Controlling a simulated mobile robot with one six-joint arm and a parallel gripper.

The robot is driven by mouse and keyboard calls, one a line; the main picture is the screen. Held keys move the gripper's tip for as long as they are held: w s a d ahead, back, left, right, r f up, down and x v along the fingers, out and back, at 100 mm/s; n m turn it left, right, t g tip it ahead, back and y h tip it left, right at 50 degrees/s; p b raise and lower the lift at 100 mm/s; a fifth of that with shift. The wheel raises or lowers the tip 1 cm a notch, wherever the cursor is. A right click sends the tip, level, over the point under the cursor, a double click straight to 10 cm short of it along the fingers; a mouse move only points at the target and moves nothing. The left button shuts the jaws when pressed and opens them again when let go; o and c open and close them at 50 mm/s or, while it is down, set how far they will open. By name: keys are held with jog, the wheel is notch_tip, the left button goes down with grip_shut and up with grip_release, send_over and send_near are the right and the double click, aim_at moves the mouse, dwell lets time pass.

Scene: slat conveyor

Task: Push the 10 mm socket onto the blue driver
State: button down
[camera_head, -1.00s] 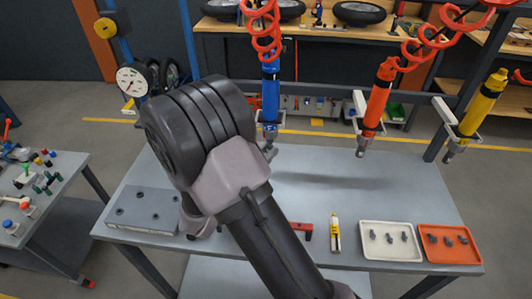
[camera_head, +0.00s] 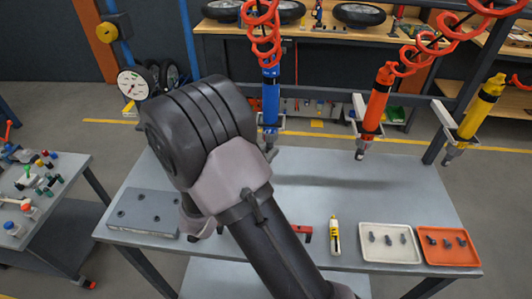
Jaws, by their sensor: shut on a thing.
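The blue driver (camera_head: 271,95) hangs upright from a red coiled hose at the back edge of the table. Its lower end is close to the right edge of my dark wrist, as this view sees it. My gripper's jaws are hidden behind my wrist and arm links, so I cannot see what is between them. A small grey piece shows below the driver's nose, too small to name. I cannot pick out the 10 mm socket. Small dark sockets lie in the white tray (camera_head: 390,255) and the orange tray (camera_head: 450,259) at the front right.
An orange driver (camera_head: 376,100) and a yellow driver (camera_head: 482,105) hang to the right. A grey block with holes (camera_head: 142,212) lies on the table (camera_head: 340,185) at the left. A yellow-labelled tool (camera_head: 335,235) and a red-handled one (camera_head: 303,231) lie near the front edge. The table's middle right is clear.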

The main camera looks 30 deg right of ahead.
jog(key=shift+r+p, duration=0.3)
jog(key=shift+r, duration=0.1)
jog(key=c, duration=0.8)
grip_release()
